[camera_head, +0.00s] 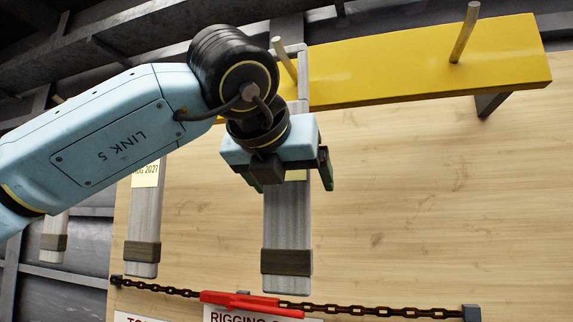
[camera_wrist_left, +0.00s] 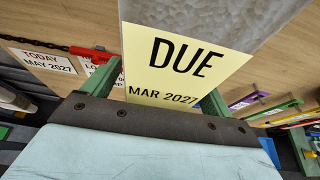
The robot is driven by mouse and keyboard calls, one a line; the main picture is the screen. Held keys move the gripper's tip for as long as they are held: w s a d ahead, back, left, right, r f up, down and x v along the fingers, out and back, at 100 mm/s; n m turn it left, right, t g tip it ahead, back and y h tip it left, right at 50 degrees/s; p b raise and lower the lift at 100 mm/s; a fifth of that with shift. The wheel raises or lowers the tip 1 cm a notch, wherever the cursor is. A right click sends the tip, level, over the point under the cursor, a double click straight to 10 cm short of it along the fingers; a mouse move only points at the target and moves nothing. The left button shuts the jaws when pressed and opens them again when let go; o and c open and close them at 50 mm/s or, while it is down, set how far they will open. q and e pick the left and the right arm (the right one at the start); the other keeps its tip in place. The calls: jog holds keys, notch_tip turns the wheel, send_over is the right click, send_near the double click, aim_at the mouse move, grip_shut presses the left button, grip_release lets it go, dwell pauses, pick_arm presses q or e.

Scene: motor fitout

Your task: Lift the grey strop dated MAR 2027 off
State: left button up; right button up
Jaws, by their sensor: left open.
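The grey strop (camera_head: 287,225) hangs against the wooden board, with a brown band near its lower end. Its top runs up to a wooden peg (camera_head: 284,58) on the yellow rail. The pale yellow tag (camera_wrist_left: 180,65) reads DUE MAR 2027 in the left wrist view, with grey webbing (camera_wrist_left: 225,18) behind it. My left gripper (camera_head: 291,184) is open, with one green finger on each side of the strop at the tag's height. In the left wrist view the fingers (camera_wrist_left: 162,92) flank the tag; contact cannot be told. My right gripper is not in view.
The yellow rail (camera_head: 420,65) has another peg (camera_head: 464,33), bare, at right. A second grey strop (camera_head: 145,215), its tag ending in 2027, hangs to the left, partly behind my arm. Another strop (camera_head: 55,235) is farther left. A chain (camera_head: 375,311) with a red piece (camera_head: 250,302) crosses below.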

pick_arm(q)
jog(key=shift+r, duration=0.1)
jog(key=c, duration=1.4)
jog(key=shift+o, duration=0.2)
jog(key=shift+r, duration=0.15)
jog(key=s+f+b+v, duration=0.1)
jog(key=f+b+v, duration=0.2)
jog(key=v, duration=1.5)
jog(key=b, duration=0.4)
jog(key=shift+s+a+f, duration=0.2)
jog(key=shift+f, duration=0.2)
jog(key=shift+w, duration=0.15)
